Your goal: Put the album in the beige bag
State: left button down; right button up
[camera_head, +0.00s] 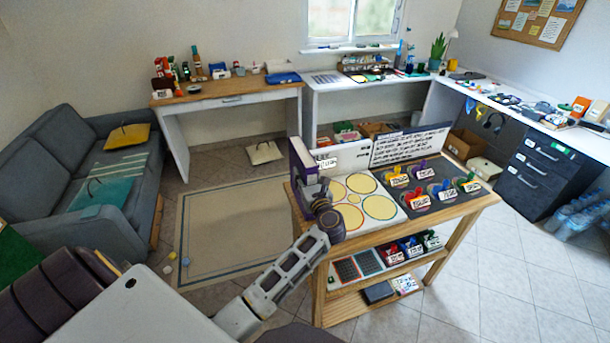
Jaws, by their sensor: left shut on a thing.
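The album (302,162) is a flat, purple-edged square standing upright at the left end of the wooden shelf unit. My left gripper (312,192) is shut on its lower part, and my left arm reaches up to it from below. I cannot tell whether the album touches the unit's top. The beige bag (263,153), with a dark handle, lies on the floor behind and left of the album, near the white-legged desk. My right gripper is not in view.
The wooden shelf unit (452,214) carries yellow circles and coloured game pieces. A yellow bag (127,137) and a teal bag (94,193) lie on the grey sofa (60,150). The beige rug (232,232) between sofa and unit is largely clear.

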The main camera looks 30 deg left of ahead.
pick_arm(q)
jog(key=shift+f, duration=1.4)
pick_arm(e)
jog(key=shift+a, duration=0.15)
pick_arm(q)
jog(key=shift+f, duration=0.1)
jog(key=c, duration=1.4)
grip_release()
jog(key=shift+f, duration=0.2)
jog(key=o, duration=0.4)
jog(key=shift+s, duration=0.1)
jog(key=shift+o, duration=0.2)
jog(key=shift+r, duration=0.2)
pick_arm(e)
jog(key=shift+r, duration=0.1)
pick_arm(q)
jog(key=b+v, duration=0.1)
jog(key=v, duration=1.1)
jog(key=shift+b, duration=0.4)
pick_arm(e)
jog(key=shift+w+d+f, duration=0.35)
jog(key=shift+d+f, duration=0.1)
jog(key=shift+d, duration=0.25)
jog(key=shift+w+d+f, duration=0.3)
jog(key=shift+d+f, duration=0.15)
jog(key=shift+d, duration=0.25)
